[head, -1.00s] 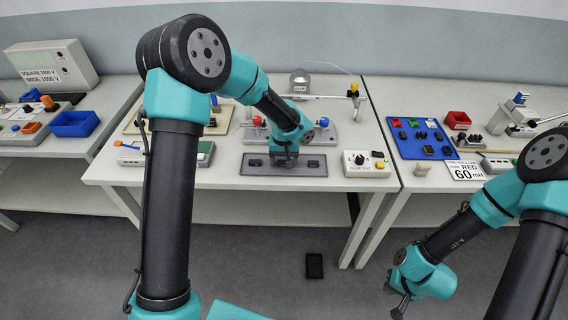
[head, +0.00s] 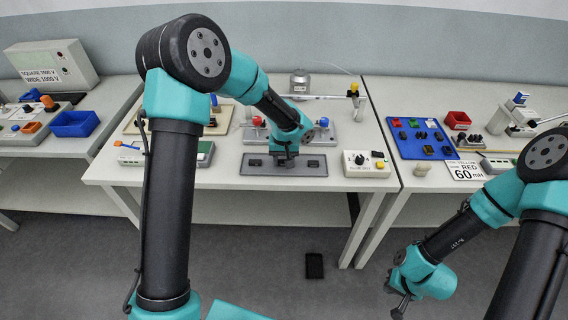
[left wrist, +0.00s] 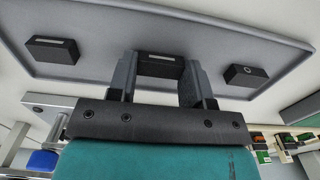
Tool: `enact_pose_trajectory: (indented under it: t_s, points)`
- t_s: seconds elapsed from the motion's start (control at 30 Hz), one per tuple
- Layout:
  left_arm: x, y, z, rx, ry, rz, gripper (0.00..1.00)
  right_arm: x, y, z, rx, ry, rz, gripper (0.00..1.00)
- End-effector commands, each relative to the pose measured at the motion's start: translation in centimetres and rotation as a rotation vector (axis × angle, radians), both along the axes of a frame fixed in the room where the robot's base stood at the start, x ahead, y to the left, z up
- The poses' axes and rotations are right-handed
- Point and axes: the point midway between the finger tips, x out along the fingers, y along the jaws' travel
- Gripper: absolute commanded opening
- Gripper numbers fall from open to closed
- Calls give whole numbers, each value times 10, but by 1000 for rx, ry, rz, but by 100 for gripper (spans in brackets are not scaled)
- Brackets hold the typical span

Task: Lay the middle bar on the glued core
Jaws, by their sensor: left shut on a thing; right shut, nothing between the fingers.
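My left gripper (head: 284,164) is pointed down over the middle of a dark grey tray (head: 262,183) on the centre table. In the left wrist view its two fingers stand either side of a small black block (left wrist: 160,67), apparently the middle bar, and are shut on it. I cannot tell whether the block touches the tray. A black block (left wrist: 52,49) lies to its left in the tray and another (left wrist: 246,75) to its right. My right gripper (head: 401,304) is shut and empty, low at the right, in front of the tables. I cannot single out the glued core.
A control box with a black knob (head: 366,163) stands right of the tray. Behind it are a grey stand with red and blue knobs (head: 316,134) and a round metal device (head: 300,81). A blue mat with small parts (head: 421,139) lies on the right table.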

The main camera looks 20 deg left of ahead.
Motion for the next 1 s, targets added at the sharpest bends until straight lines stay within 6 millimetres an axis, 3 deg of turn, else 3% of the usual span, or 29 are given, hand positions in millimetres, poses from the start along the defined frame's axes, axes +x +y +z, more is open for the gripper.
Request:
enact_pose_trajectory:
  t_s: [1.0]
  points:
    - [0, 0, 46, 0, -1, 0, 22, 0, 0, 0, 0, 0, 0, 0]
